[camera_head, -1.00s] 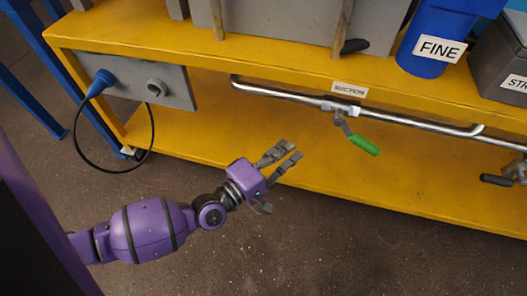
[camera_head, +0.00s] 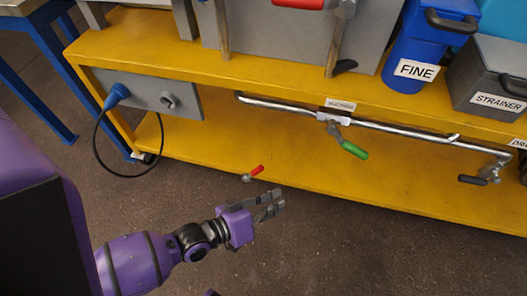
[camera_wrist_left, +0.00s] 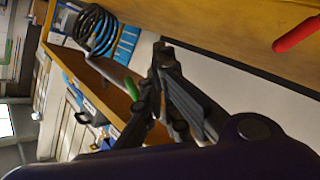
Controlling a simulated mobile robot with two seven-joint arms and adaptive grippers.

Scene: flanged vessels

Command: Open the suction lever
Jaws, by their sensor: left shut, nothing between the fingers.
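The suction lever has a green handle (camera_head: 354,149) that hangs slanting down to the right from a valve on the silver pipe (camera_head: 275,104). It sits below a small label (camera_head: 340,104) on the yellow bench. The green handle also shows in the left wrist view (camera_wrist_left: 132,89), beyond the fingers. My left gripper (camera_head: 280,202) is shut and empty. It is in front of the bench's lower shelf, to the left of and below the green handle in the head view, clearly apart from it. In the left wrist view its fingers (camera_wrist_left: 163,62) are together. My right gripper is not in view.
A small red handle (camera_head: 257,170) shows just above my left gripper, at the shelf's front edge; it also shows in the wrist view (camera_wrist_left: 297,32). A grey box (camera_head: 150,93) with a blue plug and black cable is at left. A dark lever (camera_head: 474,180) is at the pipe's right end.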

